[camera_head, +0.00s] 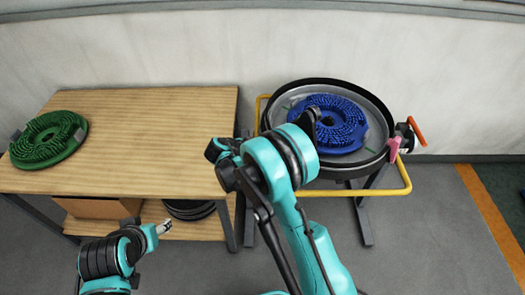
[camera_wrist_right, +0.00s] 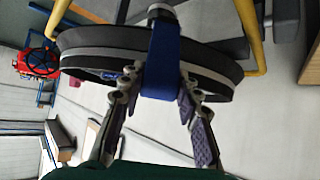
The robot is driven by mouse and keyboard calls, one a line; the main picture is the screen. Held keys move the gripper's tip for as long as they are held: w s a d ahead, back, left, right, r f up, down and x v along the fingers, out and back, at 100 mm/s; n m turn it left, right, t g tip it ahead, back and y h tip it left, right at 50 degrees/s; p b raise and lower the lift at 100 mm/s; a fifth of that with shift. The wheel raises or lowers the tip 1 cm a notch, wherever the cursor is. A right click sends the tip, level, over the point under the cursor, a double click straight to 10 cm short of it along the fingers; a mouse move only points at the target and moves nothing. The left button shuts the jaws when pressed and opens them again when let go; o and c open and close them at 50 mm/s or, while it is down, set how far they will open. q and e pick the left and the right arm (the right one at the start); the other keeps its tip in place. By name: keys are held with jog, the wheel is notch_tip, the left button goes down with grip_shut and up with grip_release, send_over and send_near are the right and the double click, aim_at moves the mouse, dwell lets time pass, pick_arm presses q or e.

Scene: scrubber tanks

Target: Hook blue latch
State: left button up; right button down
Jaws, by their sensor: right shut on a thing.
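A blue latch (camera_wrist_right: 161,65), a flat strap-like piece, shows in the right wrist view at the black and grey rim of the round tank (camera_wrist_right: 90,45). My right gripper (camera_wrist_right: 158,80) has its two fingers on either side of the latch and is shut on it. In the head view, my right arm reaches the near left side of the tank (camera_head: 361,171) and hides that gripper and the latch. My left gripper (camera_head: 165,227) is low at the left, in front of the table and away from the tank; its jaw opening is too small to judge.
A blue brush disc (camera_head: 340,128) lies in the tank. A pink latch (camera_head: 394,149) and an orange handle (camera_head: 417,131) are on its right side. A yellow rail (camera_head: 402,178) surrounds the stand. A wooden table (camera_head: 150,125) with a green brush disc (camera_head: 47,138) stands left.

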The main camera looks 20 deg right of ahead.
jog(key=shift+w+d+r+g+y+p, duration=0.3)
jog(key=shift+d+y+p, duration=0.15)
jog(key=shift+d+y, duration=0.15)
jog(key=shift+w+d+r+g+y+p, duration=0.15)
jog(key=shift+d+r+g+y+p, duration=0.15)
jog(key=shift+d+y+p, duration=0.25)
jog(key=shift+w+d+g+y+p, duration=0.2)
jog(key=shift+d+y, duration=0.2)
jog(key=shift+y, duration=0.15)
jog(key=shift+w+d+g+y+p, duration=0.15)
jog(key=shift+d+g+y, duration=0.05)
jog(key=shift+d+y, duration=0.25)
jog(key=shift+w+d+f+g+y, duration=0.1)
jog(key=shift+w+d+g+y, duration=0.2)
jog(key=shift+d+y, duration=0.25)
jog(key=shift+a, duration=0.1)
jog(key=c, duration=1.1)
grip_release()
jog(key=v, duration=1.2)
